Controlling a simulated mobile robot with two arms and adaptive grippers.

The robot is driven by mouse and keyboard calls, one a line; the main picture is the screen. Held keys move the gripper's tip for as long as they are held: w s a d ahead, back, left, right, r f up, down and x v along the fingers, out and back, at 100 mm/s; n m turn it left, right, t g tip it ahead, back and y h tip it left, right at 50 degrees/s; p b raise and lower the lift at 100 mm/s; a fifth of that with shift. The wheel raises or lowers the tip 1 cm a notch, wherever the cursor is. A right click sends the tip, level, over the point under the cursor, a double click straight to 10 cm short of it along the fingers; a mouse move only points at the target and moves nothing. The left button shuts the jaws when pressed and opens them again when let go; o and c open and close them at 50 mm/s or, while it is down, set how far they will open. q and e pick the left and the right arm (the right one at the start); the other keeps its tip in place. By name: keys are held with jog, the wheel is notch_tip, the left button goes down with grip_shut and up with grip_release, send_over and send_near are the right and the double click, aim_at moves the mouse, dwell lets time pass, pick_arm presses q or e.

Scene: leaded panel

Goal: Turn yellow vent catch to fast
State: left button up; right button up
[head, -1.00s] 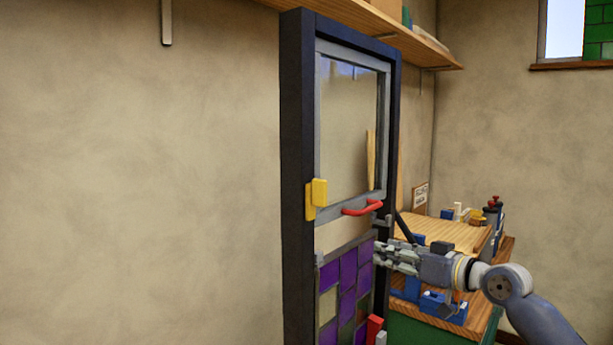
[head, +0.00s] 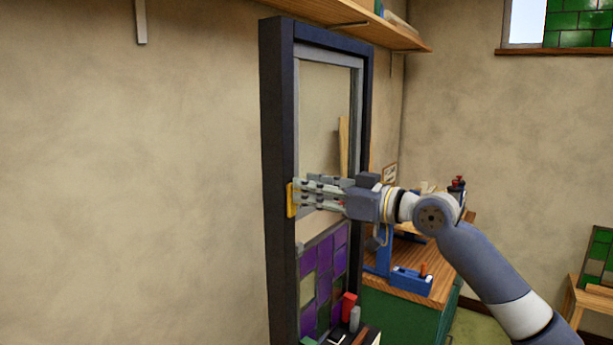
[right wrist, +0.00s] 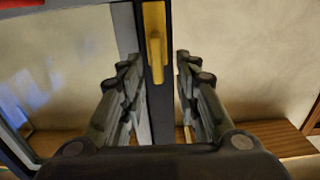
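The yellow vent catch (head: 291,201) sits on the dark frame post, mostly hidden behind my right gripper (head: 299,192) in the head view. In the right wrist view the catch (right wrist: 156,55) is a narrow yellow bar running lengthwise up the picture. It lies between the spread fingers of my right gripper (right wrist: 157,66), with a gap on both sides. The gripper is open and not closed on it. I see no fast marking. My left gripper is in neither view.
The grey-framed clear vent (head: 355,110) is above the purple leaded panel (head: 323,265). A red piece (right wrist: 20,4) shows at the right wrist view's top left. A wooden bench (head: 440,280) stands behind my right arm.

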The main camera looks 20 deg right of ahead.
jog(key=shift+w+a+f, duration=0.1)
jog(key=shift+w+a, duration=0.2)
jog(key=shift+w, duration=0.45)
grip_shut()
